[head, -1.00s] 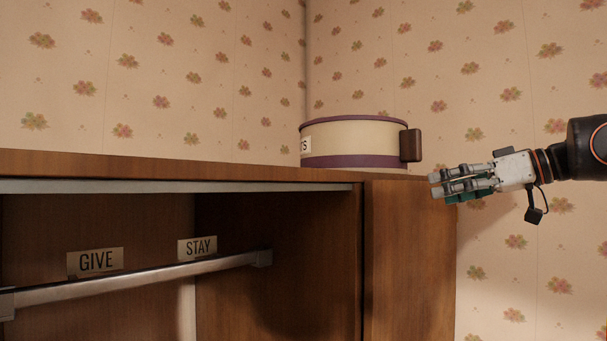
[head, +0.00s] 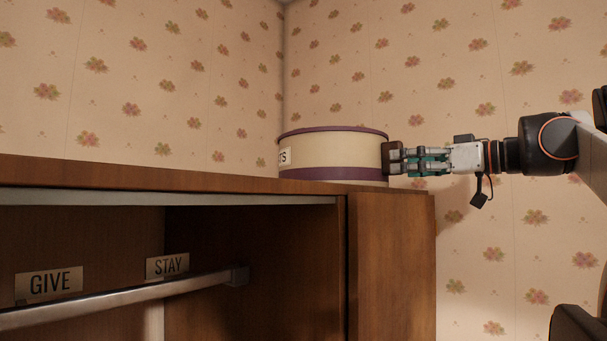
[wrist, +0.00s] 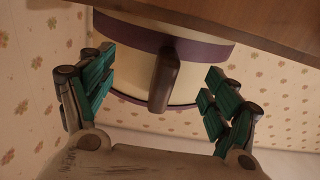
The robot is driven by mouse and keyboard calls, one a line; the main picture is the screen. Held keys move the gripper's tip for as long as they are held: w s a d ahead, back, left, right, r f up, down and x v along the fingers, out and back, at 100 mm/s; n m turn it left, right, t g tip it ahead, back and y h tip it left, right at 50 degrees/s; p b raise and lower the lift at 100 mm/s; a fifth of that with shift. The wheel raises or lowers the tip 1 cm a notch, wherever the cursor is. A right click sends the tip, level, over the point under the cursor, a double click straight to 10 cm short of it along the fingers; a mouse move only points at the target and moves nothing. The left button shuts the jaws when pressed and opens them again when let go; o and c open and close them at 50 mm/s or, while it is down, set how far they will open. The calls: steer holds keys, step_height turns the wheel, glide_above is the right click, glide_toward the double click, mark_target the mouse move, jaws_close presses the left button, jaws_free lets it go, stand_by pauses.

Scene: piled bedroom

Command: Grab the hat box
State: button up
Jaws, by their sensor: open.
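The hat box (head: 335,152) is a round cream box with a purple lid rim and a purple base band. It sits on top of the wardrobe near its right end, with a partly visible label ending in "TS" on its left. A dark brown handle (wrist: 164,76) sticks out of its side towards my gripper. My gripper (head: 402,157) is open at the handle's right in the head view. In the wrist view my gripper (wrist: 157,92) has its green-padded fingers apart, one on each side of the handle, with gaps to both.
The wooden wardrobe (head: 390,260) is open at the front, with a metal rail (head: 120,300) inside. Signs reading "GIVE" (head: 48,283) and "STAY" (head: 167,265) are above the rail. The wardrobe's top edge runs close to my fingers. Flowered wall stands behind.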

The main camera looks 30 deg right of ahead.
mark_target(383, 163)
steer(key=w, duration=0.1)
steer(key=w+a, duration=0.1)
steer(key=w+a+p, duration=0.1)
steer(key=shift+w+a+r, duration=0.25)
steer(key=shift+w+r, duration=0.1)
steer(key=shift+w, duration=0.4)
jaws_close()
